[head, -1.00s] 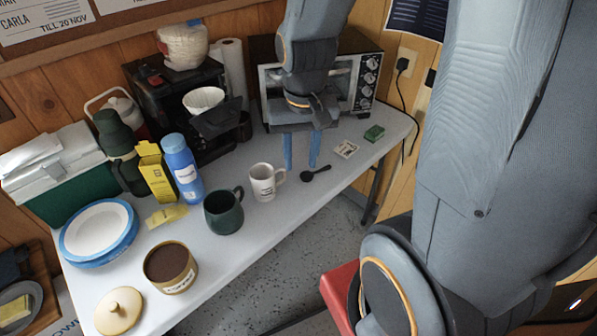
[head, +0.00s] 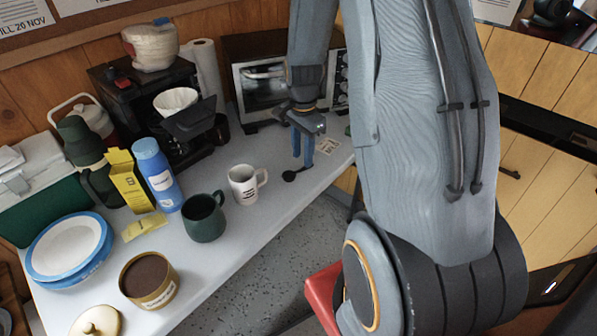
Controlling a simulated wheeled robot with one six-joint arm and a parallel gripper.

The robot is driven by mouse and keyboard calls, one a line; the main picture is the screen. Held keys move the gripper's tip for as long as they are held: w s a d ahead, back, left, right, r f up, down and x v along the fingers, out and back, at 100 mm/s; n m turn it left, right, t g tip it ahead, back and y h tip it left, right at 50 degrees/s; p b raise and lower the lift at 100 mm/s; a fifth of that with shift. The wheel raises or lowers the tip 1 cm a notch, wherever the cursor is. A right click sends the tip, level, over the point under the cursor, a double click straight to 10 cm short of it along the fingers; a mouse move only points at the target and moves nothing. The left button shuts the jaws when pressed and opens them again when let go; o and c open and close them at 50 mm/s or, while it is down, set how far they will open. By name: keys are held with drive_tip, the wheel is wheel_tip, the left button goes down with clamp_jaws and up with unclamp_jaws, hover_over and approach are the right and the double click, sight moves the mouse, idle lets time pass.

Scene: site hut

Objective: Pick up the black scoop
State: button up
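The black scoop (head: 289,176) lies on the white table, near its front edge and to the right of the white mug. Its round bowl shows, and its short handle runs right and back, to the tips of my gripper. My gripper (head: 302,162) points down just over the handle. Its two blue fingers show with a narrow gap between them, so it looks open. I cannot tell whether the handle lies between the fingers or whether they touch it.
The white mug (head: 243,184) and dark green mug (head: 204,219) stand left of the scoop. A toaster oven (head: 262,88) stands behind my gripper, and a small white card (head: 328,146) lies to its right. A coffee tin (head: 150,279) stands at the front left.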

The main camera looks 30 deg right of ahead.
sight(302, 168)
drive_tip(key=shift+s+f+p, duration=0.1)
drive_tip(key=shift+f+p, duration=0.35)
drive_tip(key=shift+f, duration=1.65)
clamp_jaws()
